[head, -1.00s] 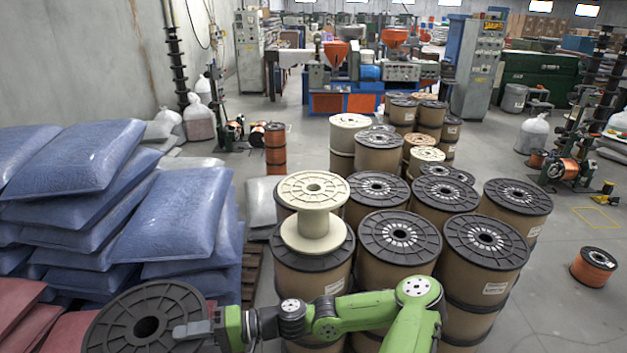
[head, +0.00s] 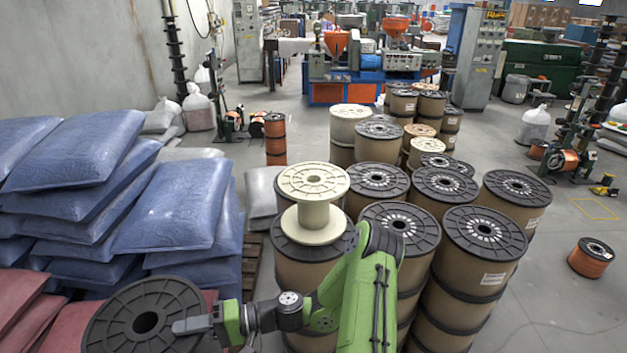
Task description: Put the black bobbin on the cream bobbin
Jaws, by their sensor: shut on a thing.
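The black bobbin (head: 120,328) is at the lower left, its round flange with a dark centre hole facing up. My gripper (head: 190,326) reaches it from the right and is shut on it, a finger lying over the flange near the hole. The underside of the black bobbin is out of sight. The cream bobbin (head: 314,184) stands upright on a large black-topped drum (head: 285,252), in the middle of the view. The black bobbin is apart from it, lower in the picture and to the left. My green arm covers part of the drums in front.
Blue sacks (head: 170,208) are piled at left, with red sacks (head: 28,300) near the black bobbin. Several large brown drums (head: 470,250) stand close together right of the cream bobbin.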

